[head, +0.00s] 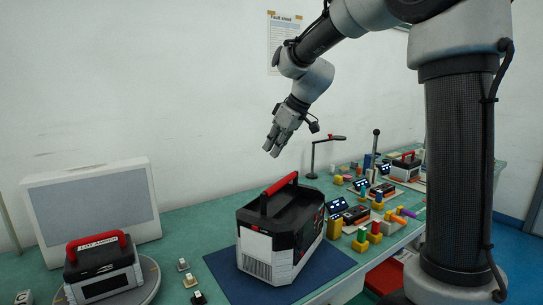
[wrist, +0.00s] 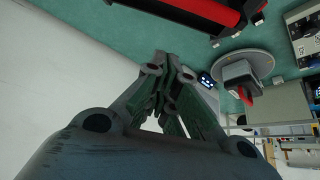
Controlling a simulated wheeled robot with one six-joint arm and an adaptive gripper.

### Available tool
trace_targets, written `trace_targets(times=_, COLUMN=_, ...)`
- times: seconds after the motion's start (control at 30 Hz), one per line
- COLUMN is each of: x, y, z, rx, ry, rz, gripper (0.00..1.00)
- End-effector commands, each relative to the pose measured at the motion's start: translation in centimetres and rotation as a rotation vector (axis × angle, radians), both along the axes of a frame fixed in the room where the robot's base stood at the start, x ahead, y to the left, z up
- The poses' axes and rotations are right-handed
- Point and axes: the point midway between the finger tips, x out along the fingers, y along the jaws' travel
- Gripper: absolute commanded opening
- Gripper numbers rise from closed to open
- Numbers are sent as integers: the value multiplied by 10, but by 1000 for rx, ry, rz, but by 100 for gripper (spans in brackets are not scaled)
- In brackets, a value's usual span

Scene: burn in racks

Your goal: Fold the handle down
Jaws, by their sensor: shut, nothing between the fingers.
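The large black and white case (head: 268,240) stands on a dark blue mat. Its red handle (head: 281,184) stands up above the top of the case. My gripper (head: 271,149) is above and slightly left of the handle, apart from it, with its fingers pointing down. In the wrist view my gripper (wrist: 172,62) has its fingers together with nothing between them. A red bar on a dark body (wrist: 212,10), seemingly the case handle, shows at the top edge of the wrist view, cut off.
A smaller case with a red handle (head: 96,241) sits on a round grey turntable (head: 151,277) at left, before a pale panel (head: 92,206). Small blocks, little screens and a third red-handled case (head: 405,167) crowd the right. A thin lamp-like stand (head: 313,158) rises behind the large case.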

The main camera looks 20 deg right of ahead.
Motion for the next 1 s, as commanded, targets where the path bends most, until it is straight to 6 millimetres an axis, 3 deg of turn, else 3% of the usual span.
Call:
trace_targets(times=0.4, x=31, y=30, z=-76, rx=-1, ry=5, rz=-1, gripper=0)
trace_targets(times=0.67, x=6, y=6, z=-80, rx=1, ry=2, rz=-3, gripper=0)
trace_targets(times=1.0, x=2, y=2, z=-81, rx=0, ry=2, rz=-3, gripper=0)
